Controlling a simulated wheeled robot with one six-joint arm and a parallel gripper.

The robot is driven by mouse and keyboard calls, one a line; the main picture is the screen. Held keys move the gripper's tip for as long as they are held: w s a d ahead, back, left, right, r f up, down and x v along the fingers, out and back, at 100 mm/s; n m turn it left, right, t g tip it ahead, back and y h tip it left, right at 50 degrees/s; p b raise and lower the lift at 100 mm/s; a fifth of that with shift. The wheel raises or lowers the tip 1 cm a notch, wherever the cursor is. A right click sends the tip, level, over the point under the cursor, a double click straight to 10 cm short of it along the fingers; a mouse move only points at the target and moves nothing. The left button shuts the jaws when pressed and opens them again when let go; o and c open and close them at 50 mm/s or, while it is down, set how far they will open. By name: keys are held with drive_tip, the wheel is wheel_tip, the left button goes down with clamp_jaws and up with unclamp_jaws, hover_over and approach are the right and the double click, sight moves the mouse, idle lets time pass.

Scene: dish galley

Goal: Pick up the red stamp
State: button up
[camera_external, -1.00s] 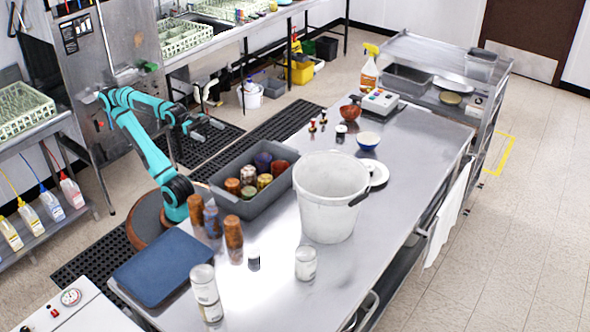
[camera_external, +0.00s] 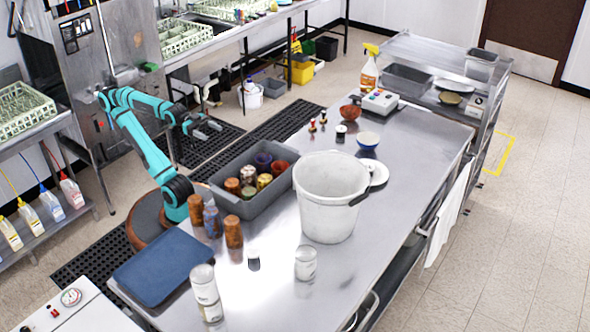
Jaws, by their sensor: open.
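Two small upright stamp-like objects stand close together on the far part of the steel table (camera_external: 400,150), left of a control box. One (camera_external: 312,126) is a little nearer and to the left; the other (camera_external: 323,118) is just behind it. Both show reddish and dark parts, and they are too small to tell which is the red stamp. My gripper (camera_external: 213,131) is open and empty. It is in the air beyond the table's left edge, well to the left of both stamps.
Near the stamps are a dark jar with a white lid (camera_external: 341,131), a bowl (camera_external: 368,140), a red bowl (camera_external: 350,112) and the control box (camera_external: 380,100).

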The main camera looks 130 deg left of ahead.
drive_tip(key=w+a+r+g+y, duration=0.3)
drive_tip(key=w+a+g, duration=0.2)
drive_tip(key=w+a, duration=0.6)
drive_tip(key=g+h, duration=0.3)
drive_tip(key=g, duration=0.9)
hover_over(313, 120)
wheel_tip(313, 120, down, 8)
drive_tip(key=r, duration=0.1)
drive_tip(key=shift+m, duration=0.3)
wheel_tip(313, 120, down, 18)
drive_tip(key=shift+s+r, duration=0.1)
drive_tip(key=shift+r, duration=0.15)
drive_tip(key=c, duration=1)
